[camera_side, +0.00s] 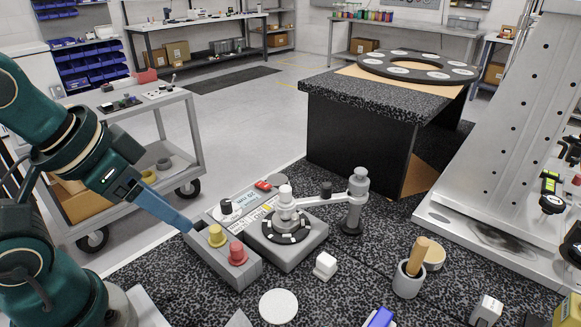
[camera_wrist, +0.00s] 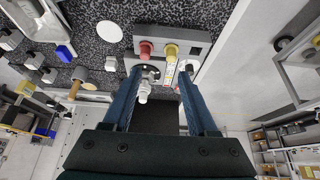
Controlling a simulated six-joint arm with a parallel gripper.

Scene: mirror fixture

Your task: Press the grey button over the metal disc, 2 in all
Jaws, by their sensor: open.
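A grey button box (camera_side: 225,268) stands on the speckled bench with a yellow button (camera_side: 217,236) and a red button (camera_side: 238,254) on top. In the wrist view the red (camera_wrist: 145,50) and yellow (camera_wrist: 170,51) buttons show beyond my fingers. I cannot pick out a grey button or a metal disc for sure; the box's far left end is partly behind my gripper. My gripper (camera_side: 187,227) is at that end in the side view, with its tips close to the box; contact cannot be told. In the wrist view my gripper (camera_wrist: 161,72) is open with nothing held between its fingers.
Right of the box is a grey fixture with a black dial (camera_side: 285,228), a white knob and a link to a post (camera_side: 355,200). A white block (camera_side: 325,265), a pale round disc (camera_side: 278,306) and a cup with a wooden handle (camera_side: 408,279) stand nearer the front.

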